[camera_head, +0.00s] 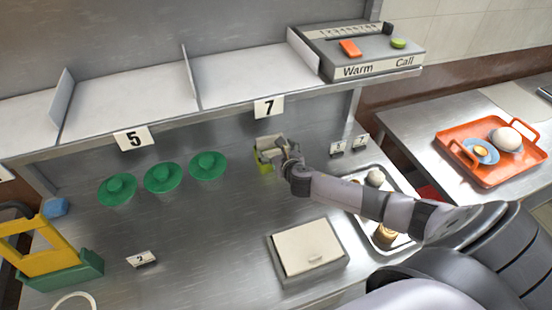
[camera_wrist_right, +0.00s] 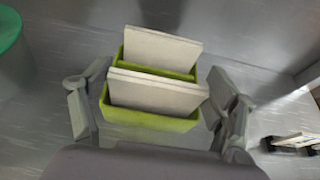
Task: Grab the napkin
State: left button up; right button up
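White napkins (camera_wrist_right: 155,92) stand upright in two stacks inside a lime-green holder (camera_wrist_right: 150,121) in the right wrist view. In the head view the holder (camera_head: 264,167) stands on the steel counter below the "7" label, partly hidden by my right gripper (camera_head: 280,155). In the wrist view my right gripper (camera_wrist_right: 157,110) is open, with one finger to the left and one to the right of the holder. Nothing is held between the fingers. My left gripper is not in view.
Green-lidded containers (camera_head: 163,177) stand left of the holder. A closed box (camera_head: 308,247) sits in front, and a metal tray (camera_head: 362,176) with items lies to the right under my arm. A shelf (camera_head: 225,95) overhangs behind. The counter between is clear.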

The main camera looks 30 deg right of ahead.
jog(key=shift+c, duration=1.2)
jog(key=shift+r, duration=0.1)
